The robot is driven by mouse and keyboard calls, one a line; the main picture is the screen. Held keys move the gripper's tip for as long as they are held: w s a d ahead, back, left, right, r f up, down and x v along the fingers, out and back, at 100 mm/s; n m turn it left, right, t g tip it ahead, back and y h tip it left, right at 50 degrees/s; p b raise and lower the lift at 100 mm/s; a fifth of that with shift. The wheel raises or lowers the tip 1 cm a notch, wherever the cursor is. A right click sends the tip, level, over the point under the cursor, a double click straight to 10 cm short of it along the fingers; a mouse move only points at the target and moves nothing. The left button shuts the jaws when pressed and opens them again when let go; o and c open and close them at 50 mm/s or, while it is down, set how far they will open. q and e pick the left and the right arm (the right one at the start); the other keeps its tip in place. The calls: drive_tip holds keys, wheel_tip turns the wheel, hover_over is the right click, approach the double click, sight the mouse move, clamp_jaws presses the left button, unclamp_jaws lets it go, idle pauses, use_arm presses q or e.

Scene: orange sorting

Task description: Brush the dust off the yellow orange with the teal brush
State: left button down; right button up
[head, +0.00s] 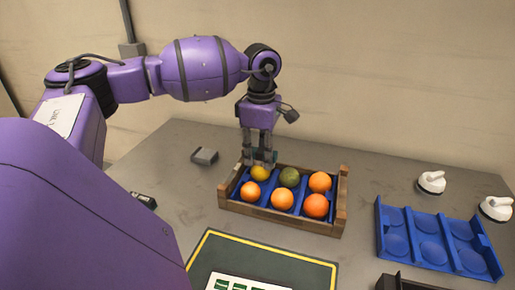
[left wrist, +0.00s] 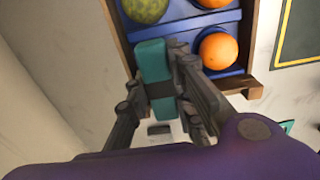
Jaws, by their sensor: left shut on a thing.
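My left gripper (head: 262,158) points down at the back left of the wooden crate (head: 278,219). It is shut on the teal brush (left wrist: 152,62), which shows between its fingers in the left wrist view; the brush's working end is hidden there. The yellow orange (head: 260,173) sits in the back left place of the crate, right under the fingertips. The gripper and brush seem to hide it in the left wrist view. I cannot tell whether the brush touches it, and dust on it is too small to make out. My right gripper is not in view.
A green fruit (head: 289,177) and several oranges (head: 316,206) fill the crate's other places. A blue tray (head: 408,245) with empty hollows lies right. Two white-topped objects (head: 431,182) stand behind it. A grey block (head: 204,156) lies left of the crate; a green mat (head: 262,262) lies in front.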

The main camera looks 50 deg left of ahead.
use_arm(q)
drive_tip(key=shift+w+d+b, duration=0.3)
drive_tip(key=shift+w+d, duration=0.05)
drive_tip(key=shift+d, duration=0.3)
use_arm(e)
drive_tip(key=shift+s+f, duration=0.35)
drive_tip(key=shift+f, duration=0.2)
use_arm(q)
drive_tip(key=shift+a, duration=0.1)
